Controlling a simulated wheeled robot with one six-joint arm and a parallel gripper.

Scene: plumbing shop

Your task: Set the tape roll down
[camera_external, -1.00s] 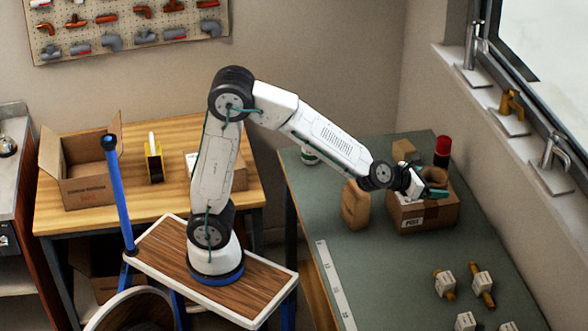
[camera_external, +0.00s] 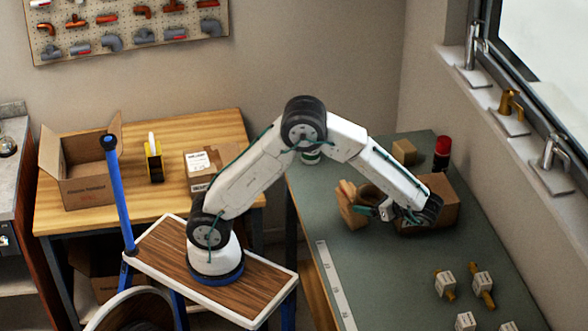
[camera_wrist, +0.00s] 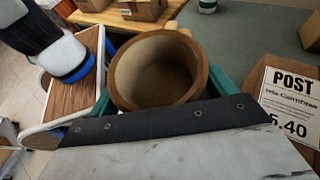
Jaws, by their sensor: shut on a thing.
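The tape roll is a brown ring with a hollow middle, and it fills the centre of the wrist view (camera_wrist: 197,62). My gripper (camera_external: 372,207) is shut on it, with a teal finger at each side of the ring in the wrist view. In the external view the tape roll (camera_external: 373,192) is partly hidden by my gripper and wrist.
The cardboard box (camera_external: 443,191) stands right of my gripper; its POST label (camera_wrist: 290,105) shows in the wrist view. A red-capped dark can (camera_external: 442,155) and a small box (camera_external: 404,151) stand behind. Several labelled brass fittings (camera_external: 445,284) lie at the front right. The bench's front middle is clear.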

